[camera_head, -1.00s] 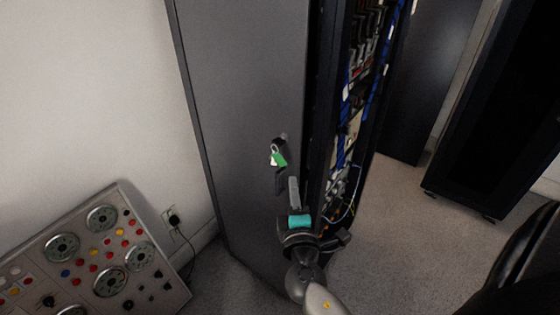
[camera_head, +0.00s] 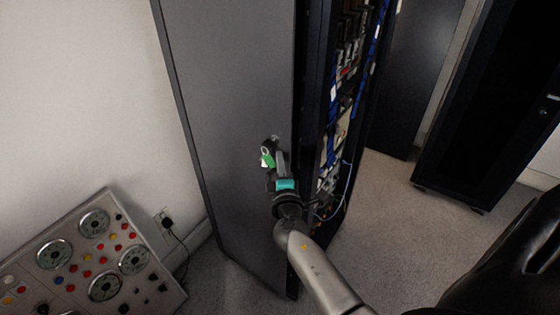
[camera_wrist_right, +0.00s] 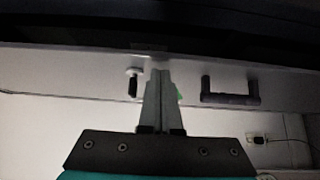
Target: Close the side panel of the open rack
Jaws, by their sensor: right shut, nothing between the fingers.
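The side panel (camera_head: 222,110) is a tall dark grey door standing open at the left of the rack (camera_head: 345,110), whose wiring shows. A lock with a key and a green tag (camera_head: 267,157) is on the panel face. My right gripper (camera_head: 281,156), with a teal band, is shut and empty in front of the panel, just right of the tag. In the right wrist view its fingers (camera_wrist_right: 160,75) point at the panel (camera_wrist_right: 60,75), between a small knob-like part (camera_wrist_right: 133,82) and a dark handle (camera_wrist_right: 230,98). Whether they touch the panel is unclear. My left gripper is not visible.
A sloped console (camera_head: 85,250) with dials and coloured buttons stands at lower left, near a wall socket (camera_head: 163,219). Another dark cabinet (camera_head: 480,110) stands at right. Grey carpet (camera_head: 400,230) is clear between the rack and that cabinet.

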